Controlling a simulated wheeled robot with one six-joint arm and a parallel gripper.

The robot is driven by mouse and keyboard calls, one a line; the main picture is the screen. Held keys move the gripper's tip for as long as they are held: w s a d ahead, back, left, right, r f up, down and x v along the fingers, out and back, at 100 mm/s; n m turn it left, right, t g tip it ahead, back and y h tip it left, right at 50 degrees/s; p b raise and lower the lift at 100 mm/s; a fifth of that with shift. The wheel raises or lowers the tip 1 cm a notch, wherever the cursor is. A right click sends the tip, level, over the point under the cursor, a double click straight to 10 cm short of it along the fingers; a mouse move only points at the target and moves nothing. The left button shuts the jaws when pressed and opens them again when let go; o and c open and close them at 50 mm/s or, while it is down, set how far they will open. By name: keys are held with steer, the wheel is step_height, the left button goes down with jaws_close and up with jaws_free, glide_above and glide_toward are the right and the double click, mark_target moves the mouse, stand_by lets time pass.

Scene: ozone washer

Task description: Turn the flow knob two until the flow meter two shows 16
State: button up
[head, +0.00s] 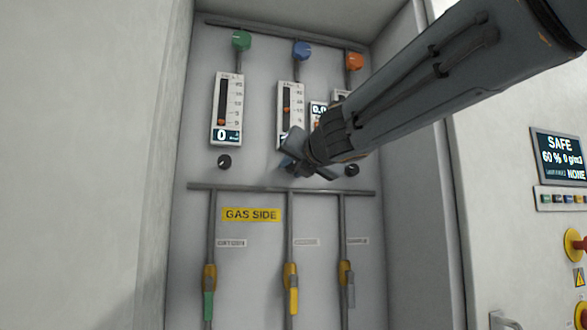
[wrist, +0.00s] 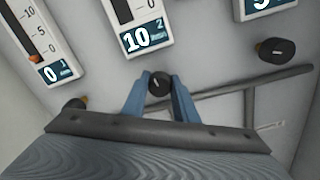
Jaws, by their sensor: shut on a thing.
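Flow meter two (head: 291,95) is the middle meter on the panel. In the wrist view its display (wrist: 140,39) reads 10 with a small 2 beside it. Flow knob two (wrist: 158,86) is a dark round knob below that meter, with a light mark on its face. My gripper (wrist: 160,80) has its two blue fingers on either side of this knob, shut on it. In the head view my gripper (head: 294,166) reaches the panel under the middle meter and hides most of the knob and the meter's display.
Flow meter one (head: 227,108) at left reads 0, with its knob (head: 224,162) below. A right knob (head: 352,170) lies close to my wrist. My arm partly covers the right meter (head: 341,96). A horizontal pipe (head: 250,188) runs just below the knobs. Cabinet side walls flank the panel.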

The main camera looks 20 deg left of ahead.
steer(key=m+b, duration=0.1)
steer(key=m, duration=0.4)
steer(key=m+b, duration=0.1)
steer(key=m, duration=0.3)
steer(key=shift+a+r+m+t+b, duration=0.1)
steer(key=shift+m+t+b, duration=0.3)
steer(key=m+b, duration=0.2)
steer(key=m, duration=0.2)
steer(key=shift+m+h, duration=0.3)
steer(key=shift+r+m+b, duration=0.1)
steer(key=shift+m+b, duration=1.25)
steer(key=shift+m, duration=0.65)
steer(key=o, duration=1)
